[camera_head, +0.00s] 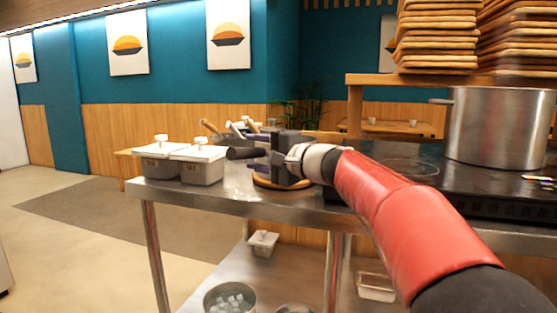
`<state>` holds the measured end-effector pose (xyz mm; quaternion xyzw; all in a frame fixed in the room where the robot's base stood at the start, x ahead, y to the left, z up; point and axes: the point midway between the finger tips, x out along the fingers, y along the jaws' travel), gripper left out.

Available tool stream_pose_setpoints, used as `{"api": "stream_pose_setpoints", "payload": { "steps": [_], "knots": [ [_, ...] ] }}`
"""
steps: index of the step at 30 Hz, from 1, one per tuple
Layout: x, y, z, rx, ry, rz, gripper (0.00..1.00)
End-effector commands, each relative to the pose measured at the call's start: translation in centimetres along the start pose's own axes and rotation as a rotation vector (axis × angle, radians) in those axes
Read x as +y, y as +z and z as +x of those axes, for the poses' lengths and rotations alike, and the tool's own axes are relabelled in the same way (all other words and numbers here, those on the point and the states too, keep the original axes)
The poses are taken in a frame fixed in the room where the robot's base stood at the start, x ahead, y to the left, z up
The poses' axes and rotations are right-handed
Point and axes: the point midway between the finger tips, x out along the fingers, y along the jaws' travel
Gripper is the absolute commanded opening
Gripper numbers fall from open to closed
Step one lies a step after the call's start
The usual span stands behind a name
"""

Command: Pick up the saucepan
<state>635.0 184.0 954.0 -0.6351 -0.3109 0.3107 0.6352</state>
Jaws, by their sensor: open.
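My gripper (280,158), dark and at the end of my red arm, is over the left part of the steel counter and is open. A dark bar with a rounded end (243,153) sticks out left beside it; I cannot tell whether it is a saucepan handle or part of my gripper. A round wooden-edged board (283,183) shows just below my gripper. A large steel pot (498,127) stands on the black stove at the right, with a grey handle-like part at its left. I cannot tell for certain which thing is the saucepan; my gripper hides part of the counter.
Two lidded grey containers (181,165) stand at the counter's left end. Several utensil handles (238,130) rise behind my gripper. The black stove (405,160) lies right of it. Stacked wooden trays (437,38) sit on a shelf above. A bowl of ice-like cubes (231,298) is on the lower shelf.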

Motion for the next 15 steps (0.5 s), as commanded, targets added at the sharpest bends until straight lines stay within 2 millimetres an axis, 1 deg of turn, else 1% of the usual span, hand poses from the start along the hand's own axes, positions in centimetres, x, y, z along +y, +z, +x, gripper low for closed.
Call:
{"api": "stream_pose_setpoints", "payload": {
  "steps": [4,15],
  "knots": [
    [0.03,-0.02,-0.06,0.001,0.000,-0.001,0.49],
    [0.03,-0.02,-0.09,0.001,0.000,-0.001,0.00]
  ]
}}
